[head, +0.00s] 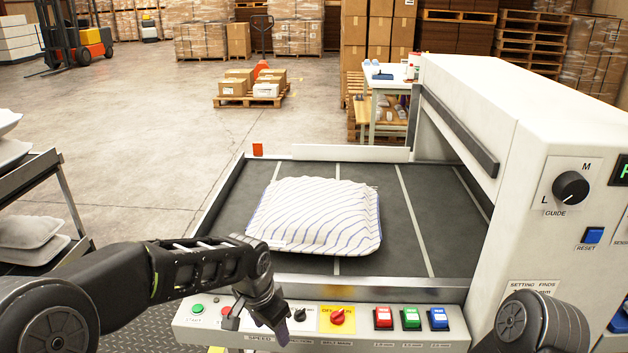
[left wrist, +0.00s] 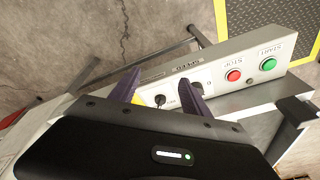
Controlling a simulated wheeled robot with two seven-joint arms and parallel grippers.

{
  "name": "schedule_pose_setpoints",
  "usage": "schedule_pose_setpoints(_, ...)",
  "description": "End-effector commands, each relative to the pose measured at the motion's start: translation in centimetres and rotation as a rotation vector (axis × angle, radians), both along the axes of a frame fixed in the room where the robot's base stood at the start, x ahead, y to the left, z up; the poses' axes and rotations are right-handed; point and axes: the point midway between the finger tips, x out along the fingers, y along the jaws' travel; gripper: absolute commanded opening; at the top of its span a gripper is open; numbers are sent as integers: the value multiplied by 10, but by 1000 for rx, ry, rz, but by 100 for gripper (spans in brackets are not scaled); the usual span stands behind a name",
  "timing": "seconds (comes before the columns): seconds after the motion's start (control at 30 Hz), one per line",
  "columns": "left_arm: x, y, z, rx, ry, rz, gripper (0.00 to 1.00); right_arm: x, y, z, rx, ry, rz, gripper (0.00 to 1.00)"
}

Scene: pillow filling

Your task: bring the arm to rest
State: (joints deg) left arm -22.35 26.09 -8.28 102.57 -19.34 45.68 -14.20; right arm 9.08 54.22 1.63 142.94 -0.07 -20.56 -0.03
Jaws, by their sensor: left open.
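My left arm reaches in from the left in the head view. Its gripper (head: 262,326) hangs fingers-down in front of the machine's control panel (head: 355,320), near the SPEED label and black knob. In the left wrist view the two purple fingers of the left gripper (left wrist: 160,92) are spread apart with nothing between them, over the panel (left wrist: 215,80). Whether the fingers touch the panel cannot be told. Part of my right arm shows at the lower right of the head view; its gripper is out of sight.
A striped pillow (head: 315,215) lies on the dark conveyor belt (head: 415,205). The white machine housing (head: 560,120) with a GUIDE knob (head: 571,188) stands at the right. A rack (head: 70,210) with pillows stands at the left. Open floor (head: 150,130) lies beyond.

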Motion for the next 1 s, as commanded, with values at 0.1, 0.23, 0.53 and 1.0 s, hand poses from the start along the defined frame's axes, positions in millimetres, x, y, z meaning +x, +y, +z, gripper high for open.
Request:
schedule_pose_setpoints(0.1, 1, -20, -14, -65, -37, 23, 55, 0, 0, 0, 0, 1, 0, 36)
schedule_pose_setpoints(0.23, -4, -41, -44, -159, -61, 81, 55, 0, 0, 3, 0, 1, -1, 36)
schedule_pose_setpoints(0.53, -110, -47, -180, -391, 39, 482, 55, 0, 0, 24, 0, 1, -1, 36)
schedule_pose_setpoints(1.0, -265, -19, -243, -373, 323, 802, 55, -1, 0, 42, 1, 2, 0, 36)
